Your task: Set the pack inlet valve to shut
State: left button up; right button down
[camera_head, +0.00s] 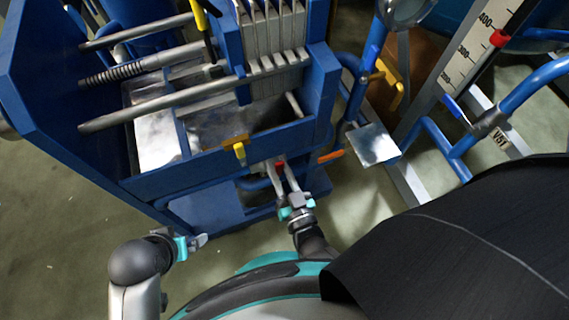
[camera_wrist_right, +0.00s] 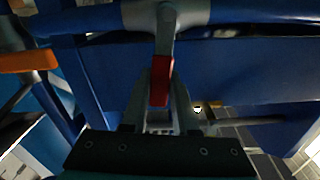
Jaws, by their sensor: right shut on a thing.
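A valve lever with a red grip (camera_wrist_right: 160,84) hangs from a grey valve body (camera_wrist_right: 150,17) on a blue pipe in the right wrist view. I take it as the pack inlet valve, though no label on it shows. The red grip also shows as a small spot (camera_head: 280,164) under the blue press frame in the head view. My right gripper (camera_head: 279,172) is shut on the red grip, with one finger on each side. The lever points down toward my gripper in the wrist view. My left gripper (camera_head: 200,241) is apart at lower left; its jaws are too small to judge.
The blue press frame (camera_head: 205,160) with steel rods and pale plates stands above the valve. Yellow handles (camera_head: 238,147) and a scale board (camera_head: 478,45) are nearby. Floor at left is clear.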

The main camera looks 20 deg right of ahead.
pick_arm(q)
jog(key=shift+s+f, duration=0.1)
jog(key=shift+f, duration=0.15)
pick_arm(e)
jog(key=shift+w+a+r+n, duration=0.15)
jog(key=shift+a+n, duration=0.45)
jog(key=shift+n, duration=0.3)
jog(key=c, duration=0.7)
grip_release()
